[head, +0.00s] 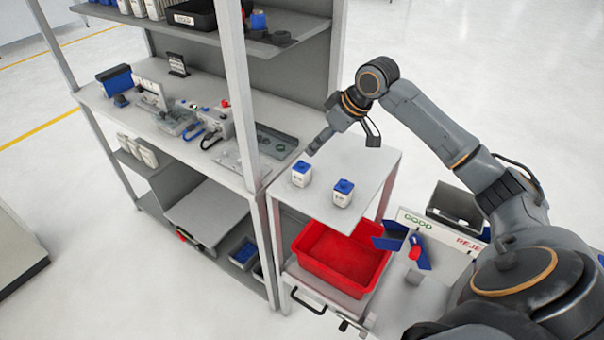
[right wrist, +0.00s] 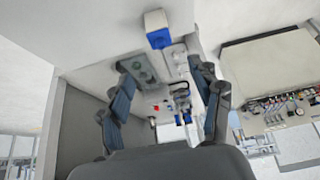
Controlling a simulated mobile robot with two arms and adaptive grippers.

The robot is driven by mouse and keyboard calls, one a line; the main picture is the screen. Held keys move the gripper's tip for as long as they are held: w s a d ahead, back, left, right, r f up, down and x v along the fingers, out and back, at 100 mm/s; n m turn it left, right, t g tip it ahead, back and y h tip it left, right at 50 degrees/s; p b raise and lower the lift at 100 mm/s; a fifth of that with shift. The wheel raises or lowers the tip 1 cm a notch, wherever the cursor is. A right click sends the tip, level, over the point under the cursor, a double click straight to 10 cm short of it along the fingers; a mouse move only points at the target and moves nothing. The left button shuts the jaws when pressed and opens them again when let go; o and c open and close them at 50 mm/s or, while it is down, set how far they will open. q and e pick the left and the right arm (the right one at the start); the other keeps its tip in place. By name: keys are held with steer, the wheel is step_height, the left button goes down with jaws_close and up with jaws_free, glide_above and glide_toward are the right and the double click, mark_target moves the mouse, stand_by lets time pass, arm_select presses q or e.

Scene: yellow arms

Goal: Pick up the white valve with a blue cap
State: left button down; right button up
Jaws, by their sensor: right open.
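Two white valves with blue caps stand upright and apart on the small grey side shelf (head: 368,168) in the head view. One valve (head: 301,174) is at the left edge, and the other valve (head: 343,194) is nearer the front. My right gripper (head: 316,147) is just behind and above the left valve, pointing down-left. In the right wrist view, the right gripper (right wrist: 166,92) shows its two fingers wide apart with nothing between them. One white valve with a blue cap (right wrist: 157,28) appears beyond the fingertips, near the top. My left gripper is not in view.
A red bin (head: 340,258) sits below the side shelf. A workbench rack (head: 215,150) with tools and a metal post stands to the left. A GOOD/REJECT sign (head: 432,230) and a dark box (head: 455,204) are at the right. The shelf's right part is clear.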

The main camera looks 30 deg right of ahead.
mark_target(305, 164)
steer(key=p+x, duration=0.1)
steer(key=x, duration=0.7)
steer(key=shift+p, duration=0.3)
steer(key=p+x, duration=0.1)
steer(key=x, duration=0.1)
steer(key=p+x, duration=0.1)
steer(key=x, duration=0.1)
steer(key=shift+s+a+f, duration=0.1)
steer(key=shift+s+f, duration=0.15)
steer(key=shift+f, duration=0.25)
steer(key=shift+w+f, duration=0.15)
steer(key=shift+f, duration=0.15)
steer(key=c, duration=1.3)
